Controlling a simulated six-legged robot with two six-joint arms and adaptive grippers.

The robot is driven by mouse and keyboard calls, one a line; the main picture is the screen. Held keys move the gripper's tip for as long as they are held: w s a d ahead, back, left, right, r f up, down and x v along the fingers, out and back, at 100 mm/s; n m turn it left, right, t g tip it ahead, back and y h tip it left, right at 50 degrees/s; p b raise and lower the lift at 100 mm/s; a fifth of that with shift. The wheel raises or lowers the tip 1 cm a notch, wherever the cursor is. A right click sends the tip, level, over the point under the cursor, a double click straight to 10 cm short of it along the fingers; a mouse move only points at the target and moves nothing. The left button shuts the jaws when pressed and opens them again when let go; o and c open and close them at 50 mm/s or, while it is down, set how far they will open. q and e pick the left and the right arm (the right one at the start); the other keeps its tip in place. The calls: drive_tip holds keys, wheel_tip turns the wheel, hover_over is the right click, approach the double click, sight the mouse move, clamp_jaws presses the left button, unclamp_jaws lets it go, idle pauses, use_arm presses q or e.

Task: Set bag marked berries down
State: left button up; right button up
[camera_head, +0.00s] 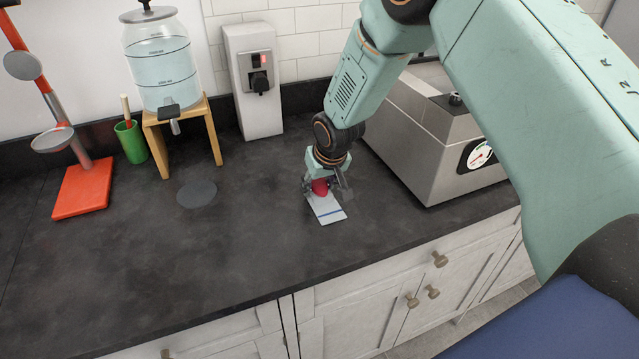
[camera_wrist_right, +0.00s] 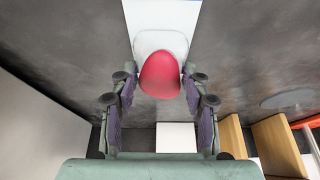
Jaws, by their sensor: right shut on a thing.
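The bag (camera_head: 328,209) is a flat pale piece with a blue line across it and a rounded red part between my fingers. It also shows in the right wrist view, where the red part (camera_wrist_right: 160,76) sits in front of a white strip. No berries marking can be read. My right gripper (camera_head: 321,186) points down over the dark counter and is shut on the bag at the red part, one finger on each side. The pale end is at or just above the counter; I cannot tell whether it touches. My left gripper is not in view.
A grey metal appliance with a dial (camera_head: 430,130) stands close to the right of my gripper. A water dispenser on a wooden stand (camera_head: 160,130), a green cup (camera_head: 131,142) and a red stand (camera_head: 83,188) are on the left. The counter (camera_head: 230,250) is clear in front.

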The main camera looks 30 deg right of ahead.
sight(328, 209)
drive_tip(key=shift+s+a+f, duration=0.1)
drive_tip(key=shift+s+a, duration=0.05)
drive_tip(key=shift+a, duration=0.05)
drive_tip(key=o, duration=0.8)
drive_tip(key=shift+d, duration=0.1)
drive_tip(key=o, duration=0.4)
drive_tip(key=shift+d+f, duration=0.2)
drive_tip(key=shift+d, duration=0.05)
drive_tip(key=shift+a+r, duration=0.2)
drive_tip(key=shift+a, duration=0.05)
drive_tip(key=shift+d+r, duration=0.1)
drive_tip(key=shift+r, duration=0.35)
drive_tip(key=v, duration=1.1)
drive_tip(key=shift+s+r, duration=0.1)
drive_tip(key=shift+r, duration=0.1)
drive_tip(key=shift+s, duration=0.1)
